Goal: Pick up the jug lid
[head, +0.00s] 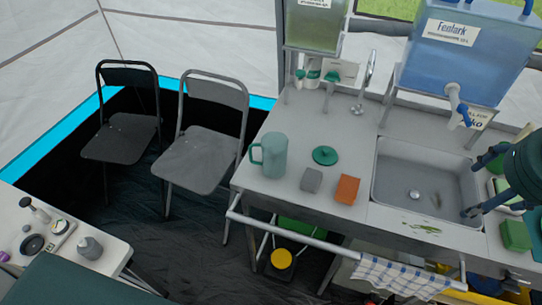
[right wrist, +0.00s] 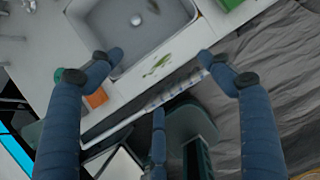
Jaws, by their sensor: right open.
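The jug lid (head: 325,155) is a round green disc with a small knob. It lies flat on the counter between the jug and the sink in the head view. The translucent green jug (head: 272,154) stands upright to its left, its top uncovered. My right gripper (head: 474,186) is open and empty over the right part of the sink, well to the right of the lid.
An orange sponge (head: 347,190) and a grey block (head: 311,180) lie just in front of the lid. The sink (head: 425,185) and tap (head: 364,82) are to the right and behind. A rail (head: 300,236) with a checked towel (head: 400,277) runs along the front edge.

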